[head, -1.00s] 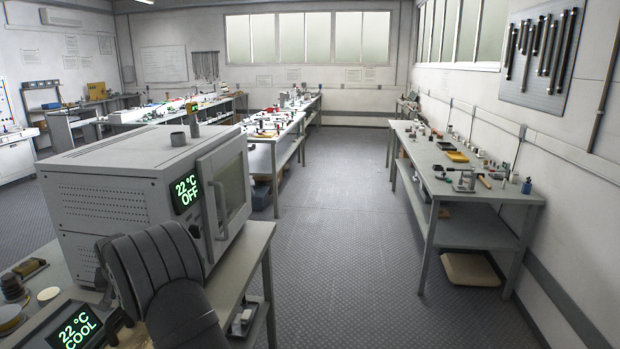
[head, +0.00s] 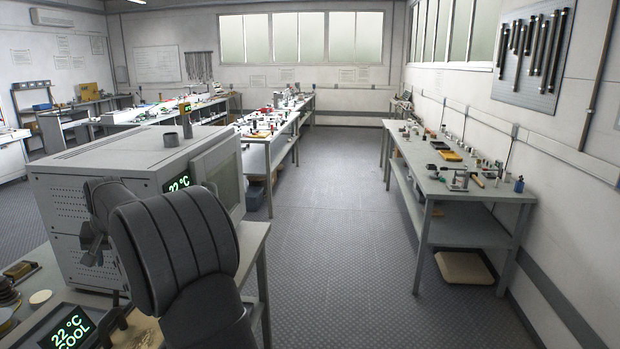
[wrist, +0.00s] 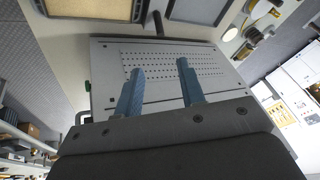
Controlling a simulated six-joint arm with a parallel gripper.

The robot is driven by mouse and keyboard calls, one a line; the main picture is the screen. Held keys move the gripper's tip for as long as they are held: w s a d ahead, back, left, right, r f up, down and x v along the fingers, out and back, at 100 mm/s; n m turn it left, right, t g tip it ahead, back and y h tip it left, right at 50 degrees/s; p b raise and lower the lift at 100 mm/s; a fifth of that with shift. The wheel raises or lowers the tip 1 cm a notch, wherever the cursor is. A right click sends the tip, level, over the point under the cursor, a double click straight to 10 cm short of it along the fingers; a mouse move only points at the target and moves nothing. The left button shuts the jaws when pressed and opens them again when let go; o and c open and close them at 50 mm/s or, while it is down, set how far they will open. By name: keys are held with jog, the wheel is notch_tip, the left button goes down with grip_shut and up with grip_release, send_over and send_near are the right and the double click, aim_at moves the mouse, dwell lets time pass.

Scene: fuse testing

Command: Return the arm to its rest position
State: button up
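My arm (head: 180,240) shows in the lower left of the head view, raised in front of the grey oven (head: 105,165). Part of my gripper shows to the left of the arm's dark, ribbed link, against the oven's side. In the wrist view, my gripper (wrist: 160,80) has two blue fingers spread apart with nothing between them. Beyond the fingers is a perforated grey panel (wrist: 205,62). The arm hides part of the oven's front and its display (head: 178,182), which reads 22 °C.
A second display (head: 68,335) at the lower left reads 22 °C COOL. A workbench (head: 470,190) with small tools stands along the right wall. Another bench (head: 262,140) with parts stands behind the oven. The floor (head: 330,250) between them is clear.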

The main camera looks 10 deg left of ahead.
aim_at(116, 291)
jog(key=shift+s+a+f+t, duration=0.1)
jog(key=shift+s+f+t, duration=0.25)
jog(key=shift+s, duration=0.25)
jog(key=shift+s+a+f+t, duration=0.1)
jog(key=shift+s+f+t, duration=0.25)
jog(key=shift+s, duration=0.2)
dwell(0.9)
jog(key=shift+g, duration=0.7)
jog(key=x, duration=0.5)
jog(key=w+x, duration=0.1)
jog(key=x, duration=0.5)
jog(key=w+x, duration=0.1)
jog(key=x, duration=0.4)
jog(key=shift+w+a, duration=0.1)
jog(key=shift+w, duration=0.25)
